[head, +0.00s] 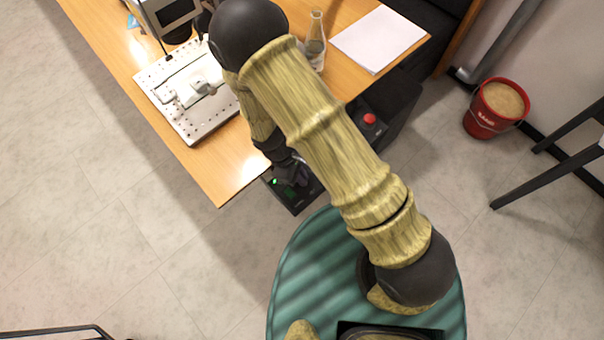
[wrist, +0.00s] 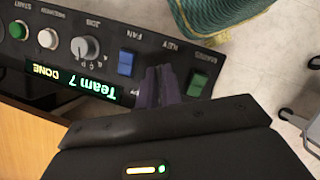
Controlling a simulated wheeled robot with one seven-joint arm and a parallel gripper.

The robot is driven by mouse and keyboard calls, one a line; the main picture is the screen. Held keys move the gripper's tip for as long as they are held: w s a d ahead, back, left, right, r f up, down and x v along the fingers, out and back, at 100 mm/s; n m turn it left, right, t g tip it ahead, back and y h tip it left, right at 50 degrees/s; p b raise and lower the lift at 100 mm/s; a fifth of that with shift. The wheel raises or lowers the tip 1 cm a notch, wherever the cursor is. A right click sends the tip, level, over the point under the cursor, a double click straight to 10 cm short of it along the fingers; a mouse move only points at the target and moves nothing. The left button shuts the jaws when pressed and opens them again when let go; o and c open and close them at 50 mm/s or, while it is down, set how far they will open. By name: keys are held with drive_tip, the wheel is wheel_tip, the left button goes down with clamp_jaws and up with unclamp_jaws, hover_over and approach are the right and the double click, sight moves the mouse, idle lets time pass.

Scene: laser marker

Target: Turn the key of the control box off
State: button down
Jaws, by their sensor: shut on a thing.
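The black control box panel (wrist: 62,50) fills the upper left of the wrist view, with its lettering upside down. My gripper (wrist: 158,80) is shut at the spot labelled KEY, between a blue rocker switch (wrist: 126,63) under FAN and a green rocker switch (wrist: 197,84). The key itself is hidden between my fingers, so its angle cannot be told. A display (wrist: 75,78) on the panel is lit and reads "Team 7 DONE". In the head view the control box (head: 296,204) sits below the table edge, with my gripper (head: 290,174) over it.
The wooden table (head: 222,172) holds a perforated plate (head: 205,125), a glass bottle (head: 316,42) and paper (head: 378,38). A red button (head: 370,118) is on a dark unit beside the table. A red bucket (head: 480,122) stands on the floor at right.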

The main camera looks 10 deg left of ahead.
drive_tip(key=shift+a+n+t+b, duration=0.1)
drive_tip(key=shift+n+t+b, duration=0.4)
drive_tip(key=shift+n, duration=1.2)
drive_tip(key=c, duration=1.6)
unclamp_jaws()
drive_tip(key=shift+s, duration=0.1)
drive_tip(key=shift+r, duration=0.1)
drive_tip(key=v, duration=0.5)
drive_tip(key=p+v, duration=0.1)
drive_tip(key=v, duration=1.1)
drive_tip(key=shift+s+a+r+p, duration=0.1)
drive_tip(key=shift+s+p, duration=0.2)
